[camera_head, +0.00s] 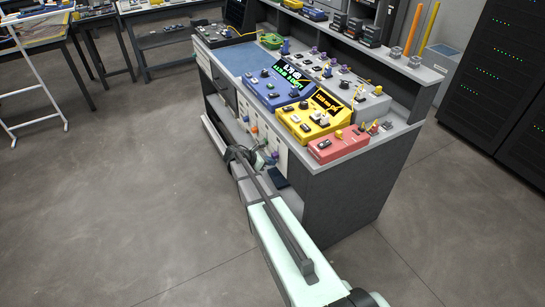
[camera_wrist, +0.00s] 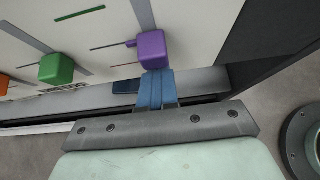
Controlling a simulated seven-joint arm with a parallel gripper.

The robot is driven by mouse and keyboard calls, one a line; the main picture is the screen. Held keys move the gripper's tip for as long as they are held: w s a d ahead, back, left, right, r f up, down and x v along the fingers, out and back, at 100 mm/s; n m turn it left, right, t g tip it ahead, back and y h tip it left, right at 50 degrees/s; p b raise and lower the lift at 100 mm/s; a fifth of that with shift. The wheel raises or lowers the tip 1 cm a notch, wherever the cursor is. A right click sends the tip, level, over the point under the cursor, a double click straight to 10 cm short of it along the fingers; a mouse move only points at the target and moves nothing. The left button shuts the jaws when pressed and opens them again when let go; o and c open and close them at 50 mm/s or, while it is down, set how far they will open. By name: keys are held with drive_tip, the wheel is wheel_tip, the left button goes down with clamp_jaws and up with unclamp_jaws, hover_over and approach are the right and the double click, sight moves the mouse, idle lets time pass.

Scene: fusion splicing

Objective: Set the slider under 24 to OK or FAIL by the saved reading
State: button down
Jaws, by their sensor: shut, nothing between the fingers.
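A white front panel (camera_wrist: 95,25) carries several slider knobs. A purple knob (camera_wrist: 151,50) is at the right in the wrist view, a green knob (camera_wrist: 57,68) is left of it, and an orange knob (camera_wrist: 4,84) is at the left edge. My gripper (camera_wrist: 155,74) is shut and empty, its blue fingertips right at the lower edge of the purple knob. I cannot tell whether they touch it. In the head view a blue device (camera_head: 275,90) has a lit screen (camera_head: 293,76) with green and white text too small to read surely. No label 24 is legible.
A yellow device (camera_head: 312,117) with an orange-lit screen and a red device (camera_head: 338,144) stand on the bench top. A blue mat (camera_head: 241,61) lies at its far left. Dark racks (camera_head: 505,90) stand at the right.

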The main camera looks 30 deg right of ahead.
drive_tip(key=shift+r, duration=1.55)
idle(0.4)
drive_tip(key=shift+f, duration=0.2)
drive_tip(key=shift+f, duration=0.4)
drive_tip(key=shift+a, duration=0.2)
drive_tip(key=a, duration=0.6)
drive_tip(key=shift+a, duration=0.35)
idle(0.6)
